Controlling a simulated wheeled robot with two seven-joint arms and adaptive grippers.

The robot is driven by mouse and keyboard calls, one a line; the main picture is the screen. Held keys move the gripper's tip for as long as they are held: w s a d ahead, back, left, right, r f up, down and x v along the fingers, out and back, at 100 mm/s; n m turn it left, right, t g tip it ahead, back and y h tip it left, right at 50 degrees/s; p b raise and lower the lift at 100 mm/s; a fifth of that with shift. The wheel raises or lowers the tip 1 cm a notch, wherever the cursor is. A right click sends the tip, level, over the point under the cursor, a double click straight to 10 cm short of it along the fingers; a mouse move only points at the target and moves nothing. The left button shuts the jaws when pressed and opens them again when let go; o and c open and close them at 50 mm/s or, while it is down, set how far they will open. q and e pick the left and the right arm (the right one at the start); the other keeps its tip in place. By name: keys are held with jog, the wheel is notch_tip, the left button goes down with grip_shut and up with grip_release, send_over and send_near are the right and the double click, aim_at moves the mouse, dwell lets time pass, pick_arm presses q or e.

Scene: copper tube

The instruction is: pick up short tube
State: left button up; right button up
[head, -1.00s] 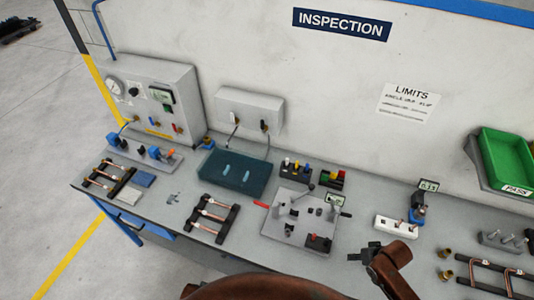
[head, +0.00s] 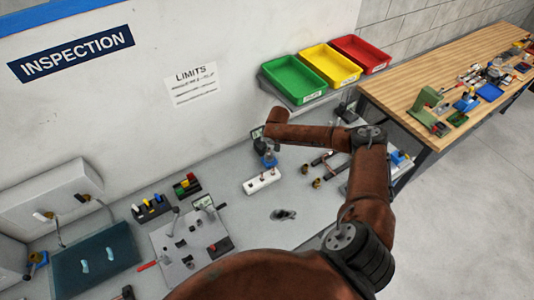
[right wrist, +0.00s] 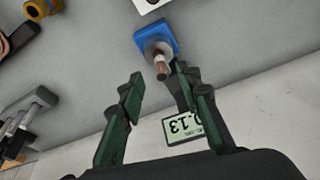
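A short copper tube (right wrist: 161,70) stands up from a small blue stand (right wrist: 157,38) in the right wrist view. My right gripper (right wrist: 157,80) is open, with one dark green finger on each side of the tube's near end. I see no clear grip on it. In the head view the blue stand (head: 269,159) is on the grey bench behind a white block, below the end of my right arm. The arm largely hides the tube and fingers there. My left gripper is not in view.
A digital display (right wrist: 184,127) stands close by the right finger. A white block (head: 262,182) with copper pegs is in front of the stand. Brass fittings (head: 305,169) and a tube rack lie to the right. Green (head: 293,79), yellow and red bins stand behind.

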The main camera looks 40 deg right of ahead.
aim_at(269, 149)
jog(key=shift+f+p, duration=0.3)
jog(key=shift+f, duration=0.1)
jog(key=w+f, duration=0.1)
jog(key=f, duration=0.1)
jog(key=w+f, duration=0.1)
jog(key=f, duration=0.1)
jog(key=shift+w+d, duration=0.15)
jog(key=shift+w, duration=0.05)
jog(key=shift+d, duration=0.1)
jog(key=shift+s+r, duration=0.25)
jog(key=shift+s, duration=0.3)
jog(key=shift+w+f, duration=0.2)
jog(key=shift+w, duration=0.1)
jog(key=c, duration=0.5)
jog(key=shift+s, duration=0.2)
grip_shut()
